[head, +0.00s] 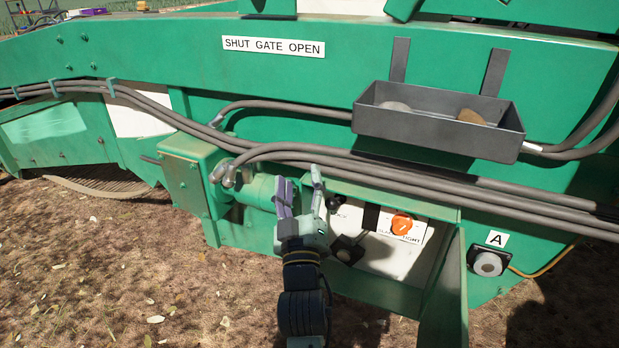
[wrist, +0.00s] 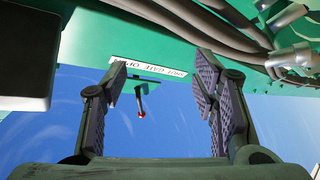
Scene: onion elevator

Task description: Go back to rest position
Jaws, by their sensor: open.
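My gripper (head: 304,192) is in the middle of the head view, pointing up, in front of the green machine (head: 150,45). Its two fingers stand apart with nothing between them. In the wrist view the open fingers (wrist: 165,95) frame a label strip (wrist: 148,66) on green metal and a small lever with a red tip (wrist: 141,112) against blue. Whether the fingers touch the hoses or the green cylinder behind them, I cannot tell. My arm hides part of the white panel below.
A grey tray (head: 438,125) with two roundish objects hangs at the right. Grey hoses (head: 400,175) cross the machine. An orange knob (head: 401,224) sits on the white panel, and a round button (head: 488,263) is under the A label. Bare soil (head: 120,270) lies at the lower left.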

